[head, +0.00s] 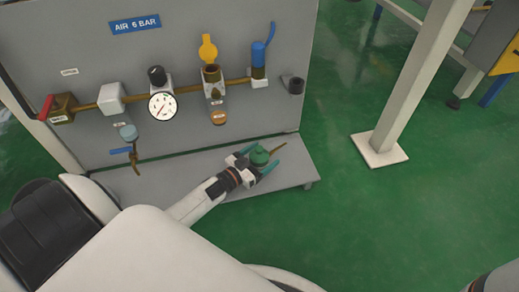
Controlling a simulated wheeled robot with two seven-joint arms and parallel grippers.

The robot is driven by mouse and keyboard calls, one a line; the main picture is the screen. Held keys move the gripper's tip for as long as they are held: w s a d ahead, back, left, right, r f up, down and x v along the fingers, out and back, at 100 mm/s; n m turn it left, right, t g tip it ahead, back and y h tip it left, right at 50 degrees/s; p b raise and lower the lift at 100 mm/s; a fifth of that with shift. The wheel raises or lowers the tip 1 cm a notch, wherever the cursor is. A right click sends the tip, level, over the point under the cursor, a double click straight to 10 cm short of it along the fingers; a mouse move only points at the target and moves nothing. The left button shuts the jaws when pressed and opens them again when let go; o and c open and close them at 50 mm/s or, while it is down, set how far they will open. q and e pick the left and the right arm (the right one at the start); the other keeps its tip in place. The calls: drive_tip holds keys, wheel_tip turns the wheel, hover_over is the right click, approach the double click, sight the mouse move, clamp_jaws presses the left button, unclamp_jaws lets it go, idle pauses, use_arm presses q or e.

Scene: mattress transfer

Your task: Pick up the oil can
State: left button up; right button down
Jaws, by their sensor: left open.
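The oil can (260,155) is small and green with a thin brownish spout pointing up to the right. It stands on the low grey shelf (292,176) at the foot of the grey panel. My left gripper (264,161) reaches in from the lower left, with teal fingers open on either side of the can. I cannot tell whether the fingers touch it. The lower part of the can is partly hidden by the gripper. My right gripper is not in view.
The grey panel (240,30) rises behind the shelf with a brass pipe, a gauge (162,106), valves and a yellow-topped filler (208,48). A pale post (408,90) stands on a base plate to the right. Green floor (400,220) is clear at the right.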

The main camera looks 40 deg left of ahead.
use_arm(q)
drive_tip(key=shift+w+d+r, duration=0.1)
drive_tip(key=shift+w, duration=0.5)
drive_tip(key=c, duration=1.3)
